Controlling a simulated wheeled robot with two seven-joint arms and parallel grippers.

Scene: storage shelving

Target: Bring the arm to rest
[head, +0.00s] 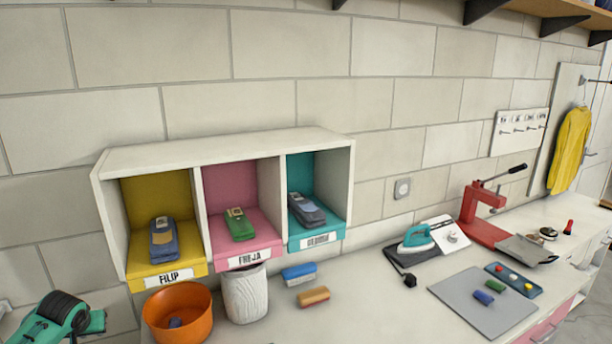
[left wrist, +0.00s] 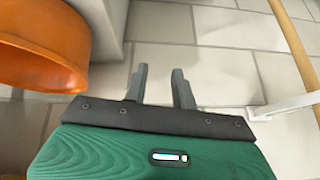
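My left gripper (left wrist: 161,74) shows in the left wrist view, with two dark fingers standing apart and nothing between them. Its green body fills the bottom of that view. An orange bowl (left wrist: 35,60) is at the upper left of the wrist view, to the left of the fingers and apart from them. In the head view the orange bowl (head: 190,318) stands on the counter below the yellow compartment, with a small dark blue thing inside. The fingers of my left gripper cannot be made out in the head view. My right gripper does not show.
A white shelf unit (head: 235,142) has yellow, pink and teal compartments, each holding a phone-like device. A white ribbed cup (head: 245,296), blue block (head: 299,273) and orange-brown block (head: 313,297) stand nearby. An iron (head: 414,240), red press (head: 478,208) and grey mat (head: 485,305) are further right.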

